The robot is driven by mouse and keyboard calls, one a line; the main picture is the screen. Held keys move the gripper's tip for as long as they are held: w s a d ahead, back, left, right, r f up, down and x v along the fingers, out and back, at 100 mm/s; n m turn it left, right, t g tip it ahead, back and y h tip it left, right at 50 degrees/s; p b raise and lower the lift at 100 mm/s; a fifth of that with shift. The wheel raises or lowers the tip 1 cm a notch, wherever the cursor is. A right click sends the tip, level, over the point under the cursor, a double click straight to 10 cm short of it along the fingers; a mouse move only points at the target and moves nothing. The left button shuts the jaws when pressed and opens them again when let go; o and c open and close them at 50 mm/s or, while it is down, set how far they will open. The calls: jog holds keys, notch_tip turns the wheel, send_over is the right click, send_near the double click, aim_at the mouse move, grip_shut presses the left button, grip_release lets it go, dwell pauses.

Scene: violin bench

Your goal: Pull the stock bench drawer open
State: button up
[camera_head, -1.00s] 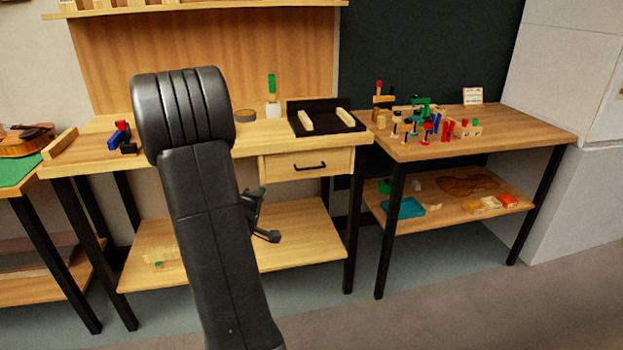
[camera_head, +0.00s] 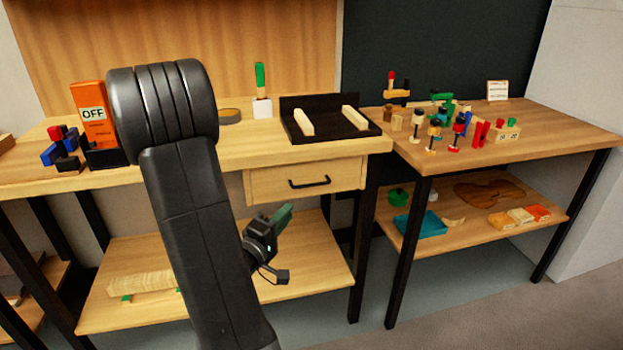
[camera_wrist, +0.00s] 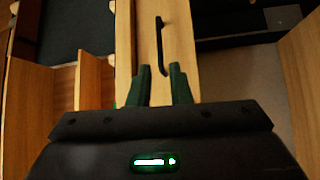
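The stock bench drawer (camera_head: 272,183) is a light wood front under the bench top, and it looks closed. Its black bar handle (camera_head: 309,182) is empty. In the wrist view the drawer front (camera_wrist: 145,40) runs up the picture, and the handle (camera_wrist: 160,45) lies just beyond my fingertips. My gripper (camera_head: 284,240) is below and left of the handle in the head view, partly hidden by my arm. In the wrist view my gripper (camera_wrist: 158,72) shows two green fingers apart, with nothing between them. The fingers do not enclose the handle.
The bench top (camera_head: 245,150) holds a black tray with two wood strips, a green-handled tool and an orange OFF box (camera_head: 94,115). A second table (camera_head: 510,140) with clamps stands to the right. The lower shelf (camera_head: 310,270) lies below the drawer.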

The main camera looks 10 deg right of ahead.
aim_at(313, 185)
jog(key=b+x, duration=0.2)
jog(key=x, duration=1.1)
jog(key=shift+w+d, duration=0.1)
jog(key=shift+d, duration=0.1)
grip_shut()
